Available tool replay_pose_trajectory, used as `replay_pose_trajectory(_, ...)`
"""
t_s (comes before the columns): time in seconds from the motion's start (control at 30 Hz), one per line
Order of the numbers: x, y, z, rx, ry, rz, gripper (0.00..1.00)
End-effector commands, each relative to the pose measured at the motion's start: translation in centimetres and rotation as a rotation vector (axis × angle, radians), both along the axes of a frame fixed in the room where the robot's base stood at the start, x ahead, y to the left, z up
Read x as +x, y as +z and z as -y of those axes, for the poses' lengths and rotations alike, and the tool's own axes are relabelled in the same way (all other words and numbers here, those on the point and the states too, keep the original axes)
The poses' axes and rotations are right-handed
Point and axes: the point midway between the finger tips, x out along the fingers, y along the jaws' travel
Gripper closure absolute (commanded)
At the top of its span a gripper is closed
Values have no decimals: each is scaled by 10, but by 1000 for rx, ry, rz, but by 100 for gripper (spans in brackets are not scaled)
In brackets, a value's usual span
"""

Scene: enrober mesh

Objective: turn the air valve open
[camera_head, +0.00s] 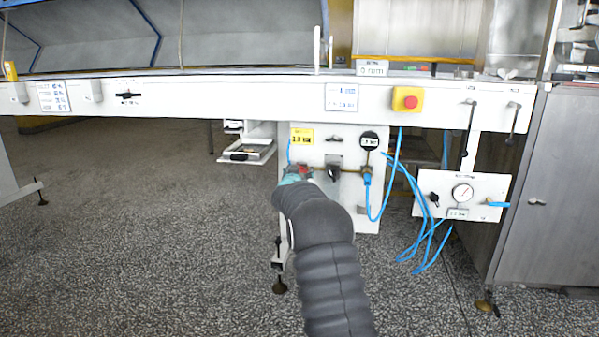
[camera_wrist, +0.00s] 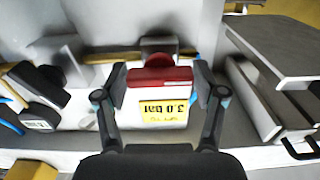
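The air valve's red handle (camera_wrist: 160,78) lies crosswise in the middle of the wrist view, in front of a dark valve body (camera_wrist: 158,46) on a brass pipe. A bit of the red handle (camera_head: 305,169) shows in the head view at the left of the white panel. My gripper (camera_wrist: 160,70) is open, one finger on each side of the handle, with a narrow gap seeming to remain at each end. In the head view my gripper (camera_head: 296,175) is at the valve, and my arm hides part of it.
A yellow 3.0 bar label (camera_head: 302,136) is above the valve. A white tray (camera_head: 247,152) juts out at left. A red emergency button (camera_head: 407,99) sits above.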

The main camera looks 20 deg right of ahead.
Motion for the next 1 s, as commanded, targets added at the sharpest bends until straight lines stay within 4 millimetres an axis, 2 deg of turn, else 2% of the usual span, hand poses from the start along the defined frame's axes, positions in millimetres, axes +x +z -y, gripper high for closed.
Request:
replay_pose_trajectory(0.37, -1, 0, 0, -1, 0, -1, 12)
replay_pose_trajectory(0.53, -8, 1, -6, 0, 0, -1, 12)
replay_pose_trajectory(1.0, -71, 1, -48, 1, 1, -1, 12)
